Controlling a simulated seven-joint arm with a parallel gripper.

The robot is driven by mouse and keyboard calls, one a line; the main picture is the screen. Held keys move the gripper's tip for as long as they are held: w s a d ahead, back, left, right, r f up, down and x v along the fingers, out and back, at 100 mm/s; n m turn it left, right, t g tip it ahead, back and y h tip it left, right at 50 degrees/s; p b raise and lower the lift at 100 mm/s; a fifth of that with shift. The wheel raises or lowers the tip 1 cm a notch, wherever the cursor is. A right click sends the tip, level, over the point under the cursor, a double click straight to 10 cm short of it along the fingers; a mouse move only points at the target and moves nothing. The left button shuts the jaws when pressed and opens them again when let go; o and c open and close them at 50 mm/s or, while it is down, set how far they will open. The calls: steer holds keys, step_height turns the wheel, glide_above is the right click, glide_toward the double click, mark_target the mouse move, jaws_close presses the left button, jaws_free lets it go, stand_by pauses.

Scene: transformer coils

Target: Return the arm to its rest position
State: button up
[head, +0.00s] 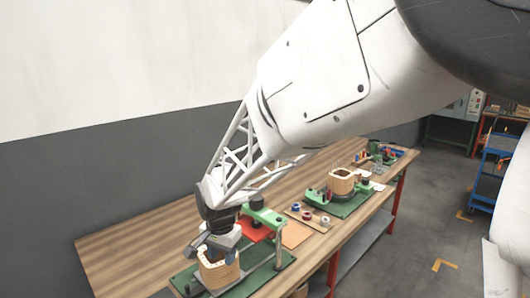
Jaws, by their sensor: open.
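My gripper (216,249) is at the lower left of the head view, at the end of my white lattice arm. It is open and points down at the top of a light tan coil (218,275). The coil stands on a green base plate (262,279) near the front of the wooden bench. My gripper covers the coil's upper part, so I cannot tell whether the fingers touch it. My white arm runs from the upper right across the middle of the view.
The wooden bench (135,254) is bare at left. Beside the gripper is a green fixture (262,214) with an arm, and a red plate. Further right are a tray of spools (308,217) and a second tan coil (342,182). A blue cart (489,180) stands on the floor.

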steer(key=s+d+r+n+t, duration=0.1)
steer(key=s+d+r, duration=0.4)
steer(key=d, duration=0.4)
steer(key=s+d+r+n, duration=0.1)
steer(key=s+d+r, duration=0.35)
steer(key=d, duration=0.55)
steer(key=s+d+n, duration=0.1)
steer(key=s+d, duration=0.4)
steer(key=s, duration=0.3)
steer(key=s+d+r+n+t, duration=0.1)
steer(key=s+d, duration=0.5)
steer(key=s, duration=0.2)
steer(key=shift+s+n, duration=0.25)
steer(key=shift+n, duration=0.05)
stand_by(0.5)
